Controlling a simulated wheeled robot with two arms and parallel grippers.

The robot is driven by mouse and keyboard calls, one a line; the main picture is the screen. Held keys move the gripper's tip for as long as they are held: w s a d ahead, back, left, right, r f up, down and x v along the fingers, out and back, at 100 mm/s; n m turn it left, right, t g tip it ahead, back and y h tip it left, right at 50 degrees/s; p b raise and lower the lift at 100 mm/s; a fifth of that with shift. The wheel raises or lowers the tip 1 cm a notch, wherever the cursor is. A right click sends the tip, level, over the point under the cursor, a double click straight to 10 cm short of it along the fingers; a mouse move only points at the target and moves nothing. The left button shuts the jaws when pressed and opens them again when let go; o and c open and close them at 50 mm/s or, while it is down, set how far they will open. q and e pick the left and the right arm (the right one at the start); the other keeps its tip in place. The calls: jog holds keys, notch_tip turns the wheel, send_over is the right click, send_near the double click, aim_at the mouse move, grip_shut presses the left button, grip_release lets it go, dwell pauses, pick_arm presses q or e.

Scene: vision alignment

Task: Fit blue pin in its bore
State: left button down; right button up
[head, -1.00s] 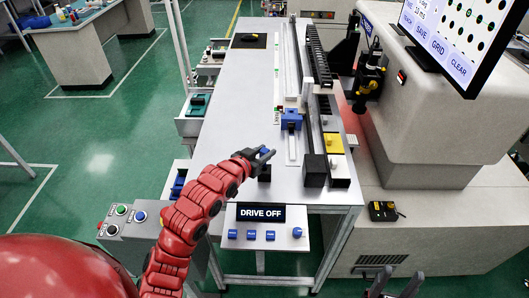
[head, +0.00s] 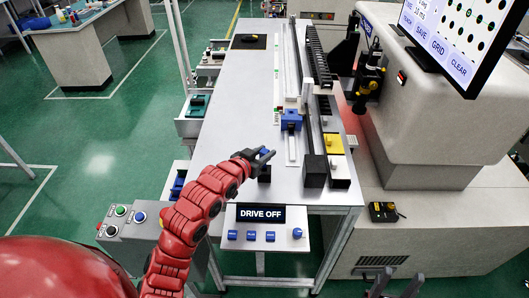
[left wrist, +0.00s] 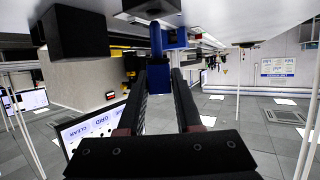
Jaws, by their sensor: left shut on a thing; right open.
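My left gripper (head: 268,155) is shut on the blue pin (head: 263,152), low over the front part of the grey table. In the left wrist view, which looks upside down, the pin (left wrist: 156,42) shows a wide blue part between the fingers and a narrower shaft pointing at the table. A small black block (head: 264,174) stands on the table just below the gripper. The shaft's end is close to a dark block (left wrist: 150,6); I cannot tell whether it touches or enters a bore. My right gripper (head: 380,284) is open and empty at the bottom edge.
A blue block (head: 291,121) sits on the rail beyond the gripper. A black block (head: 314,171) and a yellow block (head: 333,144) stand to the right. The "DRIVE OFF" panel (head: 262,214) is at the front edge. The left middle of the table (head: 235,110) is clear.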

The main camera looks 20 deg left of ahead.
aim_at(264, 167)
pick_arm(q)
jog(key=shift+f+b, duration=1.35)
jog(key=shift+f, duration=0.6)
jog(key=c, duration=0.5)
grip_release()
jog(key=shift+s+a+r, duration=0.1)
jog(key=shift+s, duration=0.15)
jog(key=b+v, duration=0.1)
jog(key=v, duration=0.3)
jog(key=shift+a, duration=0.1)
jog(key=p+v, duration=1.2)
jog(key=p, duration=0.1)
jog(key=shift+s+r, duration=0.2)
jog(key=shift+s, duration=0.2)
